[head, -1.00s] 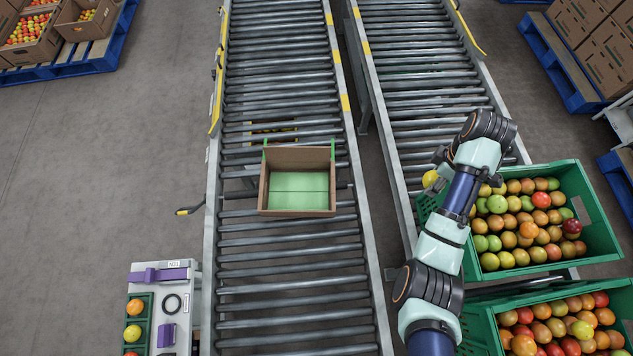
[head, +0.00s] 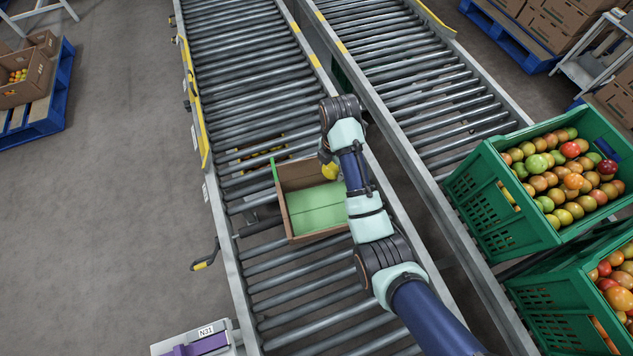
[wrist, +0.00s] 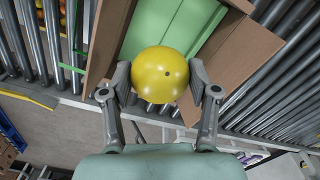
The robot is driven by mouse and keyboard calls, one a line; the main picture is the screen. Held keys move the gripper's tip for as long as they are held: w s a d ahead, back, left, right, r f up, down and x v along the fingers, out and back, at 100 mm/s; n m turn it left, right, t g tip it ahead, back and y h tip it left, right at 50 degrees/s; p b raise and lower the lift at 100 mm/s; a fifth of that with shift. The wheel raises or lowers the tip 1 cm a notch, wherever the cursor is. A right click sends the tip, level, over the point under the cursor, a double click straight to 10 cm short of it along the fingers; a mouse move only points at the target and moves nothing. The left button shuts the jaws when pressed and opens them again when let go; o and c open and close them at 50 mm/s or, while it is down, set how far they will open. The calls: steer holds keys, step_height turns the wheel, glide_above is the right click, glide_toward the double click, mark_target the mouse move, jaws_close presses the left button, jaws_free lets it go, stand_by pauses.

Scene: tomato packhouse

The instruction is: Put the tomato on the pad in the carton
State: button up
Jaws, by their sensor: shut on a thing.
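A yellow tomato (wrist: 160,74) is held between the two fingers of my gripper (wrist: 160,88) in the wrist view. In the head view the tomato (head: 330,171) shows just below my wrist, above the carton's right part. The brown cardboard carton (head: 284,208) stands open on the left roller conveyor. Its green pad (head: 318,212) covers the floor, with nothing seen lying on it. In the wrist view the pad (wrist: 203,30) and the carton wall (wrist: 238,58) show behind the tomato. My arm hides the carton's right side in the head view.
Green crates (head: 497,202) full of mixed tomatoes stand at the right. A second roller conveyor (head: 420,84) runs between them and the carton's conveyor (head: 240,70). A panel with a purple part (head: 200,346) is at the bottom left.

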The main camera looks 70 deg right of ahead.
mark_target(329, 199)
step_height(329, 199, down, 19)
steer(key=b, duration=0.9)
steer(key=shift+a+f, duration=0.1)
steer(key=o, duration=0.8)
step_height(329, 199, up, 12)
steer(key=p, duration=0.7)
